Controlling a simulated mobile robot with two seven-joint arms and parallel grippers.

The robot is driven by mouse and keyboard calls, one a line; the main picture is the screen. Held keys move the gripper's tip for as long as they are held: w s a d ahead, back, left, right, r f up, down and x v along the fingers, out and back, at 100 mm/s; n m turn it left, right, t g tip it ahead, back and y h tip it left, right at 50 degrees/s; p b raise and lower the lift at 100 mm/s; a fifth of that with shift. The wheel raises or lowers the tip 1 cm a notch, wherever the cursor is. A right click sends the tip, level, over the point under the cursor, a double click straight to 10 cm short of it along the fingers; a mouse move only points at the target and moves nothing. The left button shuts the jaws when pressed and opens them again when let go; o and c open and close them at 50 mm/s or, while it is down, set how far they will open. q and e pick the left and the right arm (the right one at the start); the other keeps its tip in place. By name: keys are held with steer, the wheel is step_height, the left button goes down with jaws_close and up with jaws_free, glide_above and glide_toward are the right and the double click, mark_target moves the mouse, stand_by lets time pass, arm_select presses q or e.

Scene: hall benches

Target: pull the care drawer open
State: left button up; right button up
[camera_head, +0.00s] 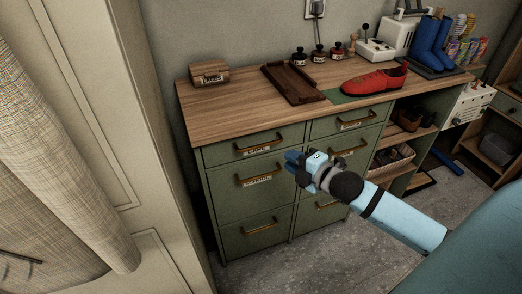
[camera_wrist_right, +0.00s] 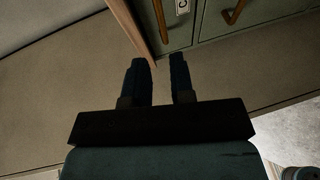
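The care drawer (camera_head: 229,152) is the upper left drawer of a green cabinet, with a brass bar handle and a label reading CARE. Its front looks flush with the cabinet, so it appears shut. My right gripper (camera_head: 291,167) is in front of the cabinet, right of and a little below the care handle, apart from it. In the right wrist view my right gripper (camera_wrist_right: 160,78) has its two fingers apart with nothing between them. A brass handle (camera_wrist_right: 162,22) and part of a label show beyond the fingertips there. My left gripper is not in view.
The wooden top (camera_head: 235,113) overhangs the drawers and holds a small wooden box (camera_head: 209,74), a brown tray (camera_head: 292,83) and a red shoe (camera_head: 375,81). The school drawer (camera_head: 235,186) is just below. A pale panel and curtain (camera_head: 60,130) stand at left.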

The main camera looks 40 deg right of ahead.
mark_target(262, 146)
steer(key=b+x, duration=0.2)
steer(key=x, duration=1)
steer(key=shift+w+a, duration=0.1)
steer(key=shift+w, duration=0.15)
jaws_close()
